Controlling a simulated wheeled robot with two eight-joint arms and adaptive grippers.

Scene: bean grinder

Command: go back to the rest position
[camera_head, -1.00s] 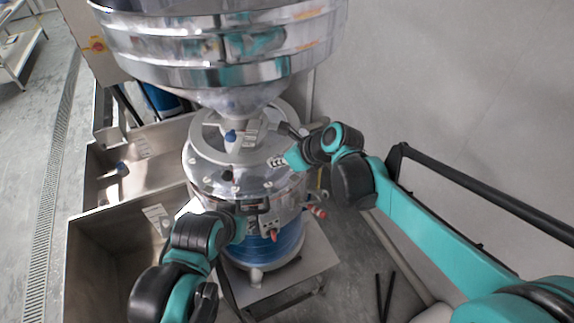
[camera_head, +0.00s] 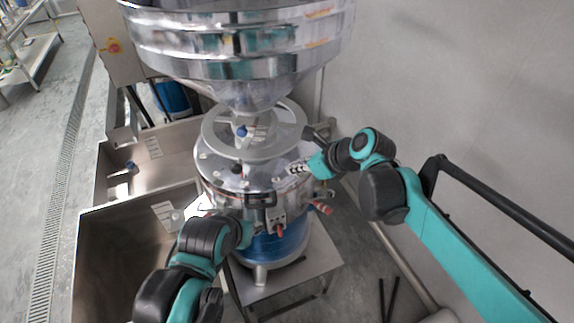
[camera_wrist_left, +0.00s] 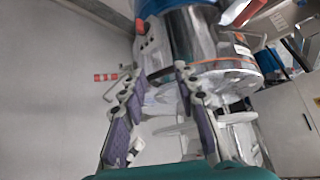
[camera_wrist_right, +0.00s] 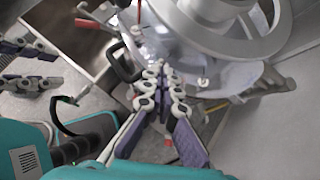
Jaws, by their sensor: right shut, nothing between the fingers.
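The bean grinder is a polished steel drum (camera_head: 235,180) with a grey handwheel ring (camera_head: 215,140) on top, a steel hopper (camera_head: 240,55) above and a blue base (camera_head: 280,243). My right gripper (camera_head: 297,168) is shut and empty over the right part of the drum lid. Its closed fingers also show in the right wrist view (camera_wrist_right: 163,75), near a black handle (camera_wrist_right: 122,62). My left wrist is in front of the drum at lower left, hiding its fingers in the head view. In the left wrist view, my left gripper (camera_wrist_left: 155,82) is open and empty, with the drum (camera_wrist_left: 200,45) beyond it.
Steel sinks (camera_head: 85,245) stand left of the grinder. A control box (camera_head: 105,40) and a blue drum (camera_head: 172,97) are behind them. Red-tipped handles (camera_head: 323,207) stick out from the grinder's right side. A grey wall and black rail (camera_head: 500,210) are at right.

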